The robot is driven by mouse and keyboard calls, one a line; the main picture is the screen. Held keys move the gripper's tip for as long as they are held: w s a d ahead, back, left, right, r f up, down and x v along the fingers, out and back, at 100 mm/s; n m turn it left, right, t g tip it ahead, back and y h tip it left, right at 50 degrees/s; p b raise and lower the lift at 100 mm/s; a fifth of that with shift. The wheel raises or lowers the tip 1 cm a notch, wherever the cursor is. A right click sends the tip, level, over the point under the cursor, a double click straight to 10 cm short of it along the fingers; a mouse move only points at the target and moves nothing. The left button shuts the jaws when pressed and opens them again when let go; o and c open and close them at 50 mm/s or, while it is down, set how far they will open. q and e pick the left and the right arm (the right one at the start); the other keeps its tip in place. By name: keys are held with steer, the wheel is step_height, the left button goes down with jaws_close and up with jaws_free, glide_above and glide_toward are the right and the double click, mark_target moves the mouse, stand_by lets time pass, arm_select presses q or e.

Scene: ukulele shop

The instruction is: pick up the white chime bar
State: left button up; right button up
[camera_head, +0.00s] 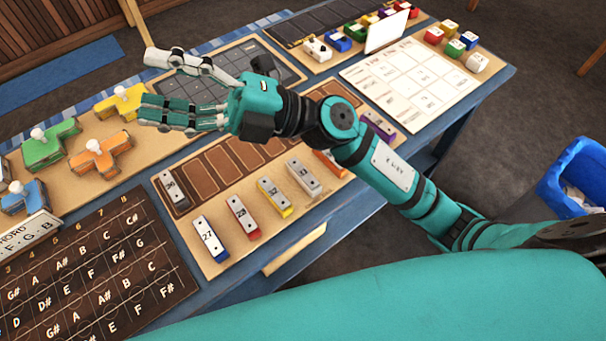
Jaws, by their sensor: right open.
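The white chime bar (304,178) lies in the front row on the wooden chime board (215,268), with a silver top and a pale base. It sits between the yellow chime bar (275,197) and the orange chime bar (330,163), which my arm partly hides. My right gripper (150,88) is open and empty, its fingers spread and pointing left. It is above the table, to the upper left of the white bar and apart from it. My left gripper is not in view.
Blue (210,240), red (242,217), dark (172,192) and purple (378,126) chime bars also lie on the board. Colored T-shaped pieces with knobs stand at left beside a note-letter board (95,260). A white card (386,33) stands at the back. A blue bin (575,175) is at right.

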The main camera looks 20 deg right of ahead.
step_height(320, 180, down, 4)
steer(key=s+a+n+g+h, duration=0.3)
steer(key=n+g, duration=0.2)
steer(key=n+t+h, duration=0.1)
steer(key=h, duration=1.9)
glide_above(303, 172)
step_height(303, 172, down, 16)
steer(key=f, duration=0.3)
steer(key=f+p, duration=0.1)
steer(key=f, duration=0.3)
steer(key=s+f, duration=0.1)
steer(key=f, duration=0.3)
steer(key=shift+d+p, duration=0.2)
steer(key=shift+p, duration=0.15)
steer(key=shift+w+f, duration=0.1)
steer(key=shift+f, duration=0.4)
steer(key=f, duration=0.1)
steer(key=f+p, duration=0.1)
steer(key=f, duration=0.2)
steer(key=shift+w+a+f+p, duration=0.15)
steer(key=shift+w+p, duration=0.2)
steer(key=shift+w, duration=0.05)
steer(key=shift+f, duration=0.45)
jaws_close()
